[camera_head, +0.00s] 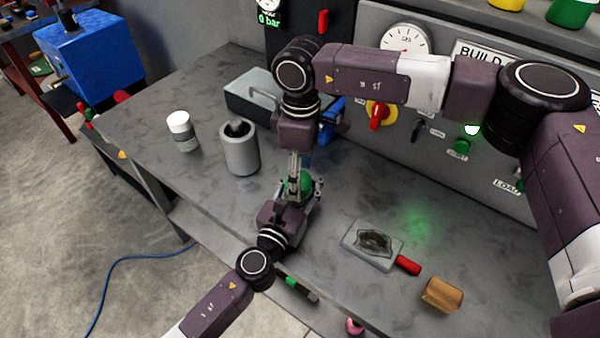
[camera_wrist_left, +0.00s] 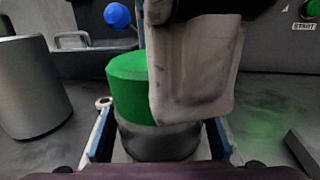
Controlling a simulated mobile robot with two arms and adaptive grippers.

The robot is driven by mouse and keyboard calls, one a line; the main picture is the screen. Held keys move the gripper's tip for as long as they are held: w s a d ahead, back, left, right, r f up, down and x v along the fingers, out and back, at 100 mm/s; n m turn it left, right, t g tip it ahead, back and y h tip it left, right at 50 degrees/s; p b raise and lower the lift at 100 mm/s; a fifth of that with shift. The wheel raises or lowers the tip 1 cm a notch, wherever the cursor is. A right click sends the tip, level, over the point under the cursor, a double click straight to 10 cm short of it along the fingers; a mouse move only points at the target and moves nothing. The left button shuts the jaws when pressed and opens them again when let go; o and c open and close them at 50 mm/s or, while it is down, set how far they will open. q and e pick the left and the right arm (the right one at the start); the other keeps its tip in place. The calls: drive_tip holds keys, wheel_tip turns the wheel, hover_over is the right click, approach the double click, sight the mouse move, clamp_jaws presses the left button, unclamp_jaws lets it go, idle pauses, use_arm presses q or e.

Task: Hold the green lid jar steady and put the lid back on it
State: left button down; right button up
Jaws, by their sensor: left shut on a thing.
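The green lid (camera_head: 306,182) is at the mouth of the jar (camera_wrist_left: 158,143), which looks dark and glassy in the left wrist view. The lid also shows there (camera_wrist_left: 128,85), partly hidden behind a pale grey finger of my right gripper. I cannot tell whether it is seated or just above the jar. My left gripper (camera_head: 297,194) is shut on the jar, with its blue-edged fingers on both sides. My right gripper (camera_head: 296,172) points down over the lid from above. Its other finger is hidden, so its grip on the lid is unclear.
A grey cylindrical cup (camera_head: 240,150) and a white-capped jar (camera_head: 183,132) stand left on the bench. A grey toolbox (camera_head: 254,95) is behind. A plate with a red handle (camera_head: 373,246) and a wooden block (camera_head: 442,295) lie to the right. A control panel (camera_head: 440,95) rises behind.

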drive_tip(key=shift+r, duration=2.25)
drive_tip(key=shift+c, duration=0.3)
